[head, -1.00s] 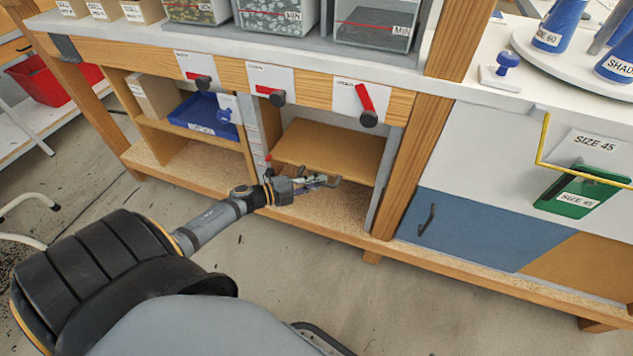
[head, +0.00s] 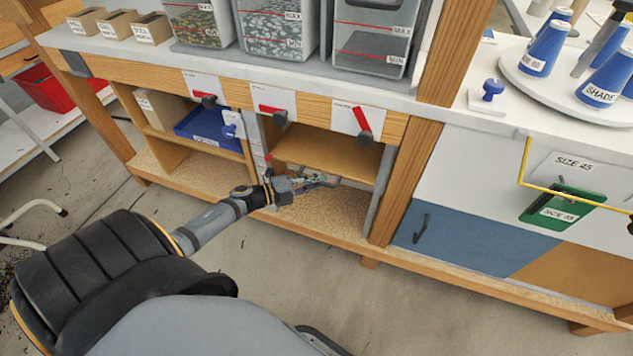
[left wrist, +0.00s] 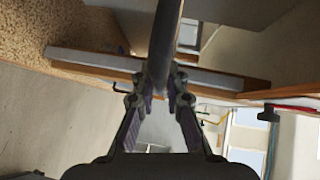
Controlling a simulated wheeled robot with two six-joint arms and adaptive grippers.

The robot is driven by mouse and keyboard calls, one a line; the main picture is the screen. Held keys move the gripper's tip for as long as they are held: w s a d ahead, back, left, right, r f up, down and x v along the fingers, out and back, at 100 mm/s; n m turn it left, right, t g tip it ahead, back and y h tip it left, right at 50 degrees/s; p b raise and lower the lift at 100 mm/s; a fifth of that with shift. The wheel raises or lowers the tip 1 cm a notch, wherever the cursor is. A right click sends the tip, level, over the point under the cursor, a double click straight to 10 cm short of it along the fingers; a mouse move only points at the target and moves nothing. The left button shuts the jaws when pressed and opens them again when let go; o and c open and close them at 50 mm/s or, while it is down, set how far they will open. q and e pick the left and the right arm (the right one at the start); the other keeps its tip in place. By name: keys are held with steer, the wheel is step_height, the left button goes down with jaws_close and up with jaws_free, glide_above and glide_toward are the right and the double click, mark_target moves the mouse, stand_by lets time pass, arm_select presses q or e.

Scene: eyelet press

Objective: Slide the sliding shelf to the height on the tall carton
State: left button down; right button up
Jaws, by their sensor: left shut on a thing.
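The sliding shelf (head: 330,153) is a tan board in the middle bay of the wooden bench, with open space above and below it. My left gripper (head: 312,182) is at the shelf's front, just below its front edge. It is shut on the grey bar-like handle (head: 326,183). In the left wrist view the handle shows as a dark bar (left wrist: 165,45) between my left fingers (left wrist: 160,88). A cardboard carton (head: 158,107) stands on the fixed shelf of the left bay; its marking is too small to read. My right gripper is out of view.
A blue tray (head: 205,127) is beside the carton. Red-handled levers (head: 364,123) hang on the bench front above the bays. Upright posts (head: 403,185) flank the bay. Clear bins (head: 278,32) stand on top. The floor in front is clear.

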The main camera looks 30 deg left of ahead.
arm_select(q)
steer(key=shift+w+r, duration=0.1)
steer(key=shift+r, duration=0.3)
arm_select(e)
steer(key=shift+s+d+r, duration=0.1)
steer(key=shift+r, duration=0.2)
arm_select(q)
steer(key=c, duration=1.4)
jaws_free()
steer(key=shift+f, duration=0.15)
steer(key=shift+o, duration=0.2)
steer(key=shift+a, duration=0.1)
steer(key=v, duration=1.2)
